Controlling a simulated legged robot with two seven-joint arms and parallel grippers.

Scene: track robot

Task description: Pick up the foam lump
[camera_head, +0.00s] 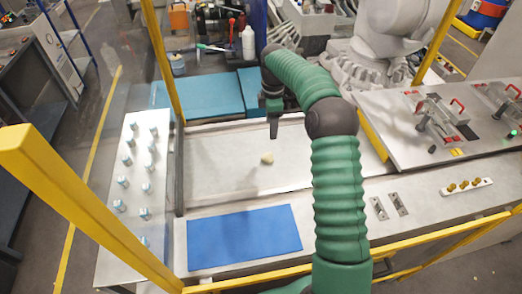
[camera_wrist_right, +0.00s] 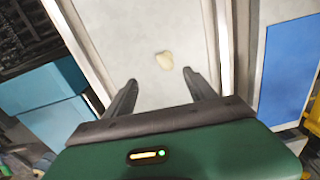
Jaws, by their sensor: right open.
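The foam lump (camera_head: 267,158) is a small cream-coloured piece lying on the pale metal tray surface (camera_head: 225,172) in the head view. It also shows in the right wrist view (camera_wrist_right: 165,60), ahead of the fingertips and between their lines. My right gripper (camera_head: 273,128) hangs above the tray, behind the lump in the head view. In the right wrist view its two dark fingers (camera_wrist_right: 160,82) are spread apart with nothing between them. The lump is apart from both fingers. My left gripper is in neither view.
A blue mat (camera_head: 243,237) lies in front of the tray. Teal pads (camera_head: 203,97) are behind it. Yellow posts (camera_head: 160,60) and a yellow rail (camera_head: 75,195) border the area. Red-handled clamps (camera_head: 437,115) stand at right.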

